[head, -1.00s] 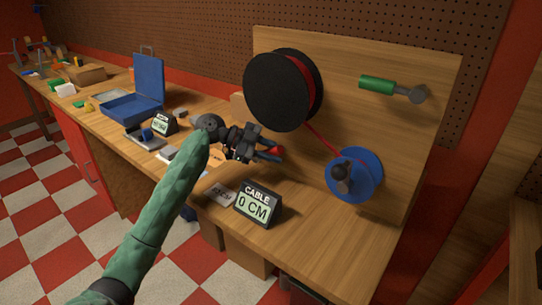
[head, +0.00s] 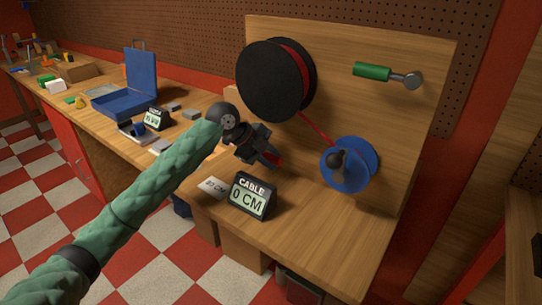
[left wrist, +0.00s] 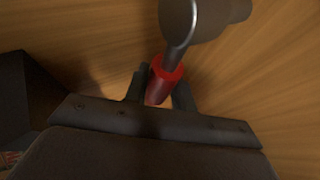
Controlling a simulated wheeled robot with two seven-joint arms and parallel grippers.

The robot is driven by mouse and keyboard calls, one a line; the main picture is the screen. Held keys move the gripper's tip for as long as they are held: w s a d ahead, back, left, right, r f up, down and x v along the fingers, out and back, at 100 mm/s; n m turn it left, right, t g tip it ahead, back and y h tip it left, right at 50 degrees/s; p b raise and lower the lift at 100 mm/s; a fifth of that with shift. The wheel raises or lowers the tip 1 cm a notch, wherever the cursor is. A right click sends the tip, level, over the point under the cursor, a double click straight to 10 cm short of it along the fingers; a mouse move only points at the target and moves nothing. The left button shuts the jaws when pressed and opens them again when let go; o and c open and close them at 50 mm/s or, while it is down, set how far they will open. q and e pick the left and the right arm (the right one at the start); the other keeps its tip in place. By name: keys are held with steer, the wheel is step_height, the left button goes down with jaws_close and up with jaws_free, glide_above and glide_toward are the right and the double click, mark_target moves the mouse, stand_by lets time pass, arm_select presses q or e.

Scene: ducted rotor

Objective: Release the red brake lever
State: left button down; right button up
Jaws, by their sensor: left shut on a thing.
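The red brake lever (left wrist: 166,79) shows in the left wrist view as a red grip on a dark metal arm with a round hub. My left gripper (left wrist: 160,92) is shut on the red grip, one finger on each side of it. In the head view my left gripper (head: 268,154) is low in front of the wooden board, below the black spool, and hides most of the lever. Only a bit of red (head: 276,157) shows beside the fingers. My right gripper is not in view.
A black spool (head: 268,82) with red cable runs down to a blue winch wheel (head: 350,165) with a dark knob. A green-handled lever (head: 372,71) is at the board's upper right. A display reading CABLE 0 CM (head: 252,196) stands in front on the bench. A blue case (head: 143,80) is farther left.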

mark_target(268, 156)
arm_select(q)
steer(key=shift+f, duration=0.15)
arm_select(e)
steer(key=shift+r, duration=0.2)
arm_select(q)
steer(key=c, duration=1.5)
jaws_free()
steer(key=shift+d, duration=0.1)
steer(key=shift+o, duration=0.2)
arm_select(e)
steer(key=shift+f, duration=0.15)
